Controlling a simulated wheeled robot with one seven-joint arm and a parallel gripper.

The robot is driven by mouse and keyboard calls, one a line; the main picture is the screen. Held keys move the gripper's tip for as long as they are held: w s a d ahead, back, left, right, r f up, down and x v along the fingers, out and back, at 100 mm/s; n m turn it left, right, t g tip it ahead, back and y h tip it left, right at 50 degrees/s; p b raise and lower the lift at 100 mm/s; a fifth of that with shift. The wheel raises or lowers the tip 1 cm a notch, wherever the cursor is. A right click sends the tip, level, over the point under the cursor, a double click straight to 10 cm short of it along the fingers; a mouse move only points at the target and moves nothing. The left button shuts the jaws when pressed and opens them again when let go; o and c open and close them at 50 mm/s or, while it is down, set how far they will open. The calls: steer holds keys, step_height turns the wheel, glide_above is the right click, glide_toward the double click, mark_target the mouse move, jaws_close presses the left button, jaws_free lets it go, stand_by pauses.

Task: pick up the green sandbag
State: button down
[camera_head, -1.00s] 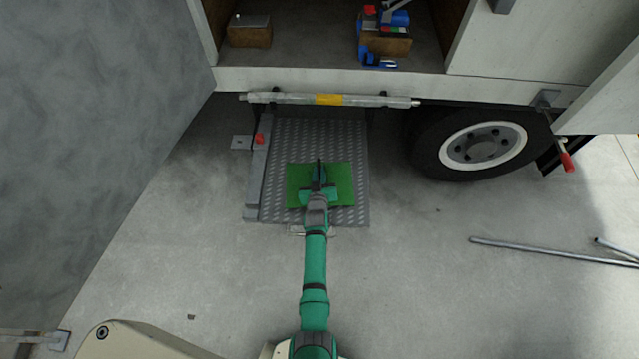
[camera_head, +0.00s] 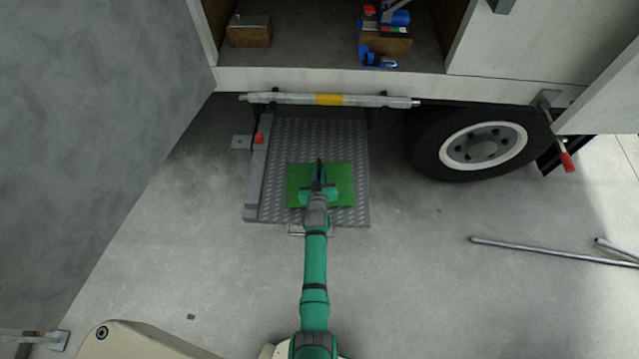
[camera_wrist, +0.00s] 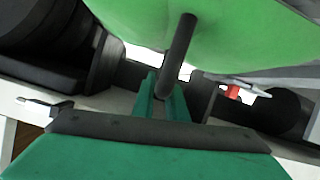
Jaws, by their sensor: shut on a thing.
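The green sandbag (camera_head: 341,178) lies over the ribbed metal lift plate (camera_head: 275,205) behind the truck in the head view. My gripper (camera_head: 319,176) is above the middle of the bag, at the end of my green arm. In the wrist view the bag's green underside or side (camera_wrist: 240,35) fills the top. A dark bar-like handle (camera_wrist: 177,55) runs down from the bag between the fingers of my gripper (camera_wrist: 165,98), which is shut on it. I cannot tell from the head view whether the bag touches the plate.
The truck bed (camera_head: 310,50) is behind the plate, with a wooden block (camera_head: 249,36) and blue tools (camera_head: 378,58). A silver bar with a yellow band (camera_head: 330,99) crosses its edge. A wheel (camera_head: 484,146) and metal poles (camera_head: 530,248) are at right. Open floor (camera_head: 180,240) is at left.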

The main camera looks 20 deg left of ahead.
steer(key=shift+w+a+r, duration=0.1)
steer(key=shift+w+r, duration=0.05)
steer(key=shift+r, duration=0.15)
